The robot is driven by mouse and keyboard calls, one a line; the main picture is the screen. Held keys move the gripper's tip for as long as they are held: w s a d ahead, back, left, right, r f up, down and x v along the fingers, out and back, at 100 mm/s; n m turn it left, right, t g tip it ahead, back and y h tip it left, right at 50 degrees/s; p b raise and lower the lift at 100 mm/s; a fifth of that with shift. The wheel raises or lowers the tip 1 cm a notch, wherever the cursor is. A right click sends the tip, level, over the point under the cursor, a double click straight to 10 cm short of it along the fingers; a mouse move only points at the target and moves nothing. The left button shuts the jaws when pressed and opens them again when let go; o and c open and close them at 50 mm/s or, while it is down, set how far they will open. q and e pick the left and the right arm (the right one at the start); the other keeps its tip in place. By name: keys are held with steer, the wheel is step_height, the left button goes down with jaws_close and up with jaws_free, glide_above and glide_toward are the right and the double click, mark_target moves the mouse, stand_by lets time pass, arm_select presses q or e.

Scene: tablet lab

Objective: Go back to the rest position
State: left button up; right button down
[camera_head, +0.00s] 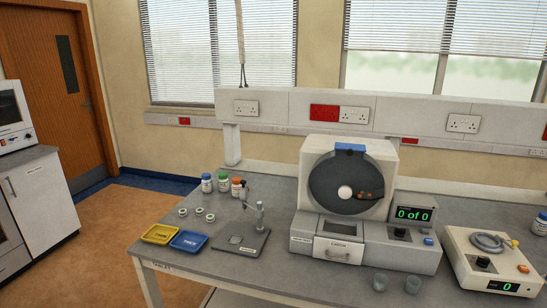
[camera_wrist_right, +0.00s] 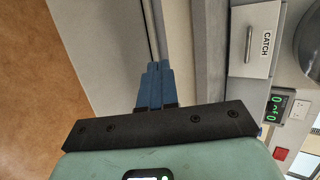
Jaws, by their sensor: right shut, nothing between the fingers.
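My right gripper (camera_wrist_right: 155,84) shows in the right wrist view. Its blue fingers are together with nothing between them. They point towards the grey bench edge, with the brown floor to the left. A drawer front marked CATCH (camera_wrist_right: 253,40) is to the right of the fingers, apart from them. Neither gripper shows in the head view, and my left gripper is in no view.
The bench (camera_head: 275,198) carries a white machine with a dark disc (camera_head: 350,185), a second device (camera_head: 490,262), a yellow tray (camera_head: 159,234), a blue tray (camera_head: 188,241), a small stand (camera_head: 240,242), several bottles and two cups near the front edge. Floor is clear at left.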

steer(key=s+d+f+n+g+y+p, duration=0.1)
steer(key=s+f+n+g, duration=0.35)
steer(key=s+f, duration=0.5)
steer(key=s+f+n+g+y, duration=0.1)
steer(key=s+f+n+g, duration=0.35)
steer(key=f, duration=0.75)
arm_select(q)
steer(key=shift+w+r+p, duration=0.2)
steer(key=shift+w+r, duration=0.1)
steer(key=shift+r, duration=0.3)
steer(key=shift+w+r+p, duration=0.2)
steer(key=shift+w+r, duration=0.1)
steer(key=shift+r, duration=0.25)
arm_select(e)
steer(key=s+f+n+g, duration=0.2)
steer(key=s+f+n, duration=0.1)
steer(key=s, duration=0.8)
steer(key=s+a+f+n+g+y, duration=0.1)
steer(key=s+f+n, duration=0.2)
steer(key=s, duration=0.8)
steer(key=shift+s+a+n+g+y, duration=0.25)
steer(key=shift+n+g+y, duration=0.05)
steer(key=shift+g, duration=0.1)
steer(key=shift+w, duration=0.1)
